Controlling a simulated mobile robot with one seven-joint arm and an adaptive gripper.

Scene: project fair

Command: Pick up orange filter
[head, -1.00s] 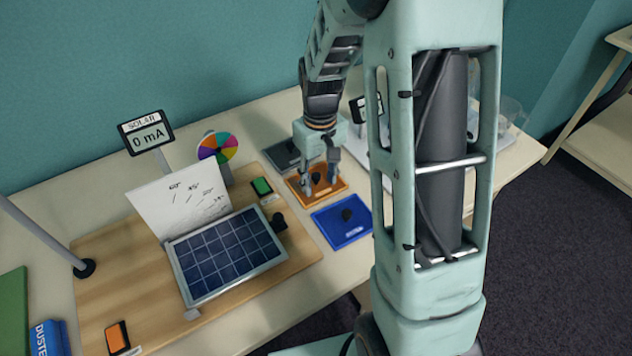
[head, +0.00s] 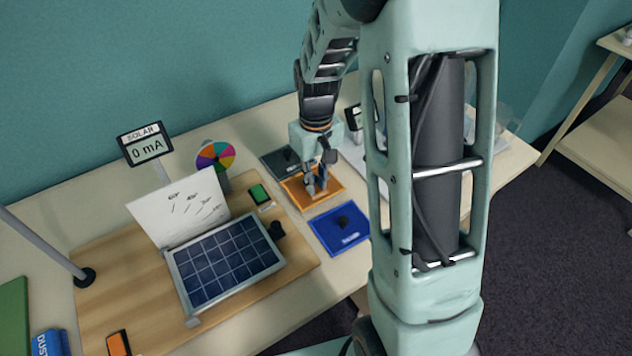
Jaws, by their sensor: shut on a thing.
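The orange filter (head: 298,195) is a flat square plate with a dark knob in its middle. It lies on the table between a dark grey plate and a blue plate. My gripper (head: 316,189) points down over it, its fingers shut on the knob, which they mostly hide. The plate looks flat and at table level; I cannot tell whether it is clear of the surface.
The blue plate (head: 337,236) with a dark knob lies just in front, and the dark grey plate (head: 278,160) just behind. A solar panel (head: 226,262) on a wooden board stands to the left, with a colour wheel (head: 215,156) and a meter reading 0 mA (head: 146,145).

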